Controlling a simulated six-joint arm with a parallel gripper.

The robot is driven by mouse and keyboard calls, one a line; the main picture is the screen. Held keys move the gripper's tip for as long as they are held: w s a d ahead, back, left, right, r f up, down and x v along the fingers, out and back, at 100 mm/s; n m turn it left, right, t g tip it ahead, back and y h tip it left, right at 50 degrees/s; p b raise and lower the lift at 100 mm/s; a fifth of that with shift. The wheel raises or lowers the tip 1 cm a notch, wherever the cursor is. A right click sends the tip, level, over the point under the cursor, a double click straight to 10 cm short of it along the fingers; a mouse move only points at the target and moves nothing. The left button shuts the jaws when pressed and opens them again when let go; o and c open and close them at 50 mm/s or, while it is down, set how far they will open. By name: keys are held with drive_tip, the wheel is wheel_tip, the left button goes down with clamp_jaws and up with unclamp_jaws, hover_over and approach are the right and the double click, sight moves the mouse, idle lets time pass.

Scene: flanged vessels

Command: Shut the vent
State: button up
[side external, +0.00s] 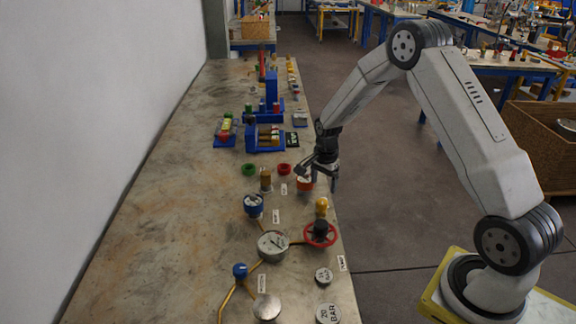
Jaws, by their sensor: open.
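No part can be told as the vent, because the small white labels are too small to read. The valve-like parts on the bench (140,235) are a red handwheel (320,241) with a dark hub, a blue knob (240,269) on brass pipe, and a blue-collared round fitting (254,210). A small yellow-topped part (321,206) stands behind the handwheel. My gripper (319,176) is open and points down near the bench's right edge, by an orange-red round part (305,184). Whether it touches that part cannot be told.
A round gauge (272,244) sits between the handwheel and the blue knob. Metal discs (266,307) lie in front, one marked 20 BAR (328,314). A green ring (248,169), a red ring (284,169) and blue racks (265,138) are farther back. The bench's left side is clear.

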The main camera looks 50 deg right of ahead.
sight(322, 201)
drive_tip(key=shift+f, duration=3.4)
clamp_jaws()
